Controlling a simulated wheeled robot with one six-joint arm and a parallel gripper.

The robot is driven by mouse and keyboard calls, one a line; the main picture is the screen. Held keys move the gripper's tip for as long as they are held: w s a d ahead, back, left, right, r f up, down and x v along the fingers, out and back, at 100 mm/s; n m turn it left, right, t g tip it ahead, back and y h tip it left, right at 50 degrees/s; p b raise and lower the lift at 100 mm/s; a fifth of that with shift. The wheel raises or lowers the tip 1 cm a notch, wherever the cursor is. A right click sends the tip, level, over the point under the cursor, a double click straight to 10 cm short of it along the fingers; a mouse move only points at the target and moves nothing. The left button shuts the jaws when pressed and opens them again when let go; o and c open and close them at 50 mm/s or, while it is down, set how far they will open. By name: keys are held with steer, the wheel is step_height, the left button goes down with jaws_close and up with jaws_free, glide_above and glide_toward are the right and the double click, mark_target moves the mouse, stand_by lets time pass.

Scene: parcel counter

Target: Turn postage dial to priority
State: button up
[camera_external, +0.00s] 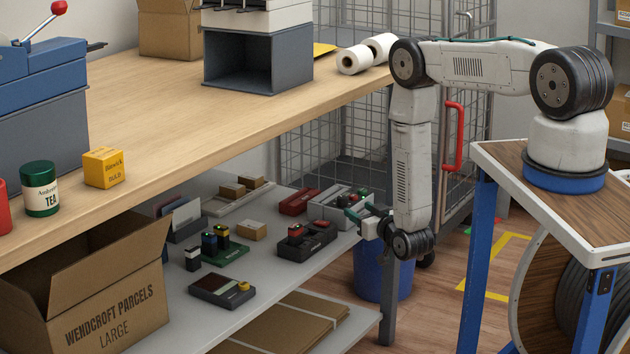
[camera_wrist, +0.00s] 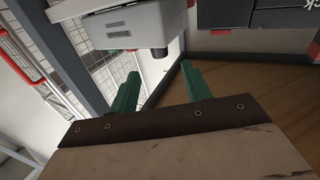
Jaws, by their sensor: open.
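My gripper (camera_external: 354,213) is at the right end of the lower grey shelf, beside a light grey box-shaped device (camera_external: 338,204). In the wrist view, my gripper's two green fingers (camera_wrist: 160,88) are apart with nothing between them. Ahead of them is a light grey housing (camera_wrist: 132,28) with a short dark round part (camera_wrist: 159,53) on its lower right. I cannot tell whether that part is the postage dial. No dial markings are readable in either view, and my gripper hides part of the device in the external view.
The wooden counter (camera_external: 180,125) overhangs the lower shelf (camera_external: 190,315). Small dark, red and green devices crowd the shelf, including a black one (camera_external: 305,241) left of my gripper. An open carton (camera_external: 110,310) stands front left. A blue bin (camera_external: 384,275) stands below my wrist.

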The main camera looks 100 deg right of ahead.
mark_target(344, 202)
steer(key=x, duration=0.6)
steer(key=shift+w+d, duration=0.1)
steer(key=shift+d, duration=0.3)
steer(key=c, duration=1)
steer(key=shift+w+g, duration=0.1)
steer(key=shift+g, duration=0.2)
